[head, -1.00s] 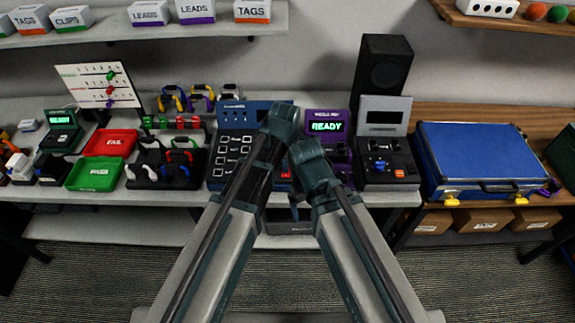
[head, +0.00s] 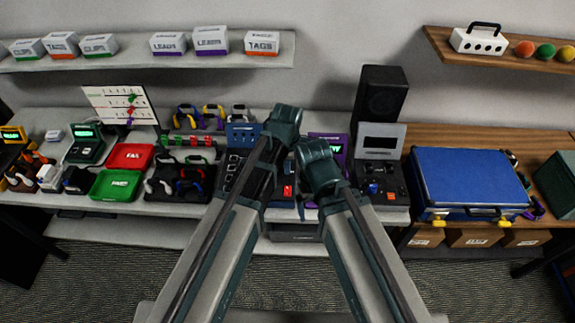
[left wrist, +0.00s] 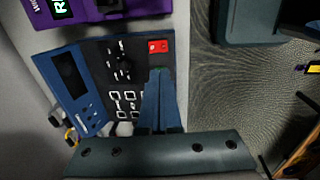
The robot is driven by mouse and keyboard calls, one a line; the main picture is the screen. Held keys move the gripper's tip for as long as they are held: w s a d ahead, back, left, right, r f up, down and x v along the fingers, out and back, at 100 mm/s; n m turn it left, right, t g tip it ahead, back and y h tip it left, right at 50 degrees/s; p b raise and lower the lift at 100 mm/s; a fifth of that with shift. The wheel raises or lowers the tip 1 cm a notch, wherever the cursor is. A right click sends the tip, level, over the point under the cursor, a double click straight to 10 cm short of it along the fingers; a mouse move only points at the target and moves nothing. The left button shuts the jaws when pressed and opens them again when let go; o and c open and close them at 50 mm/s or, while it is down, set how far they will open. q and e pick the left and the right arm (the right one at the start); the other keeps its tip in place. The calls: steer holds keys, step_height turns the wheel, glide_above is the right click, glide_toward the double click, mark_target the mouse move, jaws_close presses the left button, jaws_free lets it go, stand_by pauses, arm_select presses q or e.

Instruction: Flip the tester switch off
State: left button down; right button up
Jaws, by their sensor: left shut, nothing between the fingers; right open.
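The cable tester has a blue screen panel (head: 243,135) and a dark face with several sockets. My arms partly cover it in the head view. In the left wrist view its panel (left wrist: 78,92) and face show more fully. A red switch (left wrist: 158,46) sits at a corner of that face. I cannot tell its position. My left gripper (left wrist: 160,72) is shut and empty, its tips over the tester's face just short of the switch in the picture; contact is unclear.
A purple device (head: 340,145) and a dark unit with a grey screen (head: 380,141) stand right of the tester. A blue case (head: 470,180) lies farther right. Red (head: 130,157) and green (head: 116,185) trays and a cable rack (head: 180,180) lie left.

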mark_target(288, 188)
arm_select(q)
steer(key=shift+w+r, duration=0.1)
stand_by(0.3)
steer(key=shift+w+r, duration=0.1)
steer(key=shift+w, duration=0.6)
steer(key=f+b, duration=0.4)
steer(key=w+f+b, duration=0.1)
steer(key=f+b, duration=0.9)
steer(key=shift+w, duration=0.35)
